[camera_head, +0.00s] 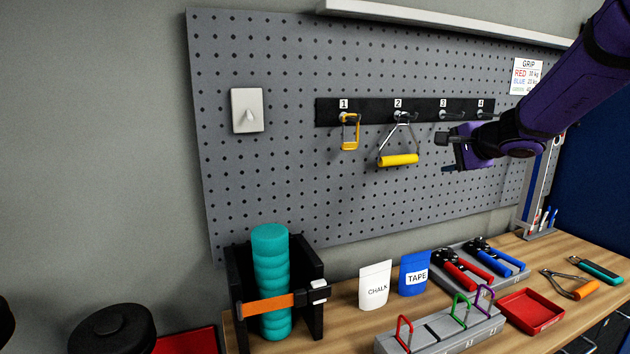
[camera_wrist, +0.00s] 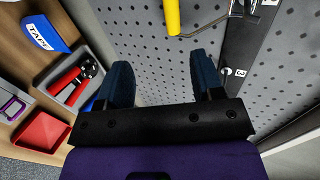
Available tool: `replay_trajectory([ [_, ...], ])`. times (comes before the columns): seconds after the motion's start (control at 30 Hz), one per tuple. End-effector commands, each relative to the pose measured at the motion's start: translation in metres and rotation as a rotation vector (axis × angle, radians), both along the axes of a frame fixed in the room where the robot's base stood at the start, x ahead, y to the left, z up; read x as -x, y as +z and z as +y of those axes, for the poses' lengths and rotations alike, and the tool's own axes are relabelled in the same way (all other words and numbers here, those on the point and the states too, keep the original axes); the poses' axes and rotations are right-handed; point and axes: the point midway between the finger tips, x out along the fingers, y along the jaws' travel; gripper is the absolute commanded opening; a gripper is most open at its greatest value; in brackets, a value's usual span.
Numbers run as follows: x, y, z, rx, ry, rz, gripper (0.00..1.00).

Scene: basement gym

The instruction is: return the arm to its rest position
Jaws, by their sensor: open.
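My purple arm reaches in from the upper right in the head view. My gripper (camera_head: 452,152) is in front of the pegboard, to the right of the yellow-handled pulley grip (camera_head: 398,160) and below hooks 3 and 4. In the wrist view my gripper (camera_wrist: 165,75) has its two dark blue fingers spread apart with nothing between them. The yellow handle (camera_wrist: 173,17) shows just beyond the fingers there, apart from them. The handle hangs from hook 2 by its metal frame. A yellow carabiner (camera_head: 350,132) hangs from hook 1.
The wooden bench (camera_head: 345,318) below holds a teal roller in a black holder (camera_head: 318,270), chalk (camera_head: 375,286) and tape (camera_head: 414,273) pouches, red and blue hand grippers, a red tray (camera_head: 532,310) and pliers. The pegboard (camera_head: 290,180) stands close behind my gripper.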

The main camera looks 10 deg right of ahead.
Motion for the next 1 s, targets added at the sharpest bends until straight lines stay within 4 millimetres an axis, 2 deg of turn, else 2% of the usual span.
replay_trajectory([
  [0.07, 0.006, 0.004, 0.010, 0.018, 0.033, 0.000, 0.61],
  [0.17, 0.025, 0.010, 0.035, 0.072, 0.125, 0.008, 0.61],
  [0.27, 0.055, 0.016, 0.070, 0.160, 0.259, 0.027, 0.61],
  [0.4, 0.106, 0.016, 0.112, 0.306, 0.451, 0.071, 0.61],
  [0.53, 0.157, 0.009, 0.139, 0.458, 0.608, 0.124, 0.61],
  [0.63, 0.196, 0.000, 0.151, 0.583, 0.711, 0.172, 0.61],
  [0.77, 0.244, -0.013, 0.156, 0.761, 0.821, 0.242, 0.61],
  [0.9, 0.287, -0.026, 0.148, 0.949, 0.894, 0.319, 0.61],
  [1.0, 0.307, -0.033, 0.141, 1.057, 0.920, 0.365, 0.61],
])
